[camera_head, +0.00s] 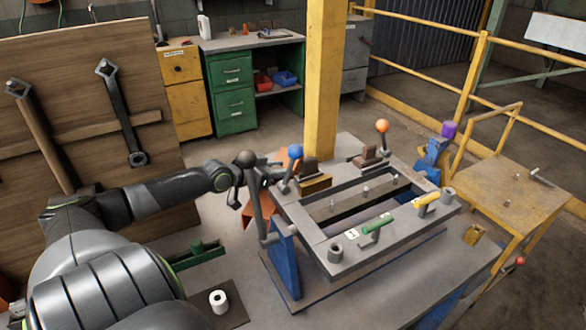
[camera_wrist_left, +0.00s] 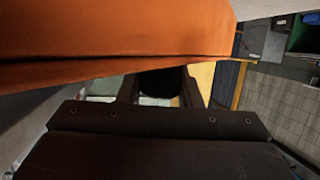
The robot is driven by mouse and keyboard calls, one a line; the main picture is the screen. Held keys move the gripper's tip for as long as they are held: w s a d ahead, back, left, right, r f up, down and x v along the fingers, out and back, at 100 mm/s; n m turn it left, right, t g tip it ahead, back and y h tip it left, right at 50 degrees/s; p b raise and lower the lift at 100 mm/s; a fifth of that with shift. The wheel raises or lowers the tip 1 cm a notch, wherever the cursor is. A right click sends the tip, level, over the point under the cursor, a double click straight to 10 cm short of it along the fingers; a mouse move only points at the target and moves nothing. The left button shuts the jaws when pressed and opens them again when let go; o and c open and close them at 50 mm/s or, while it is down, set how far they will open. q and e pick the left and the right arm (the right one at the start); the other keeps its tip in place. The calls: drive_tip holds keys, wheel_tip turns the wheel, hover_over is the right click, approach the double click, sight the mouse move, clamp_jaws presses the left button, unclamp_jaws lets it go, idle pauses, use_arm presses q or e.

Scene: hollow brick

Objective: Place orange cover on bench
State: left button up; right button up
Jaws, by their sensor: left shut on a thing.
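The orange cover (camera_head: 264,213) is by the left side of the grey metal frame, partly hidden behind a black-knobbed lever and my gripper. My left gripper (camera_head: 262,175) is shut on it. In the left wrist view the orange cover (camera_wrist_left: 110,38) fills the top of the picture, close to the dark gripper body, and the fingertips are hidden. The grey bench (camera_head: 350,304) extends under the frame and toward the front. I cannot tell whether the cover touches the bench. My right gripper is not in view.
The metal frame (camera_head: 313,236) on blue supports carries levers with blue (camera_head: 295,152) and orange (camera_head: 382,126) knobs. A white roll (camera_head: 219,301) and a green part (camera_head: 197,250) lie at the left front. A yellow post (camera_head: 323,85) rises behind. The front bench area is fairly clear.

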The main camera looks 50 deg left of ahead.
use_arm(q)
drive_tip(key=shift+x, duration=1.3)
drive_tip(key=w+f, duration=0.2)
drive_tip(key=shift+w+d+f+b, duration=0.15)
drive_tip(key=shift+w+b, duration=0.15)
drive_tip(key=shift+s, duration=0.1)
drive_tip(key=o, duration=1.1)
drive_tip(key=shift+s, duration=0.1)
drive_tip(key=shift+s+p, duration=0.3)
drive_tip(key=p+v, duration=0.3)
drive_tip(key=v, duration=0.6)
drive_tip(key=shift+s, duration=0.2)
drive_tip(key=shift+s+r, duration=0.55)
drive_tip(key=shift+s, duration=0.3)
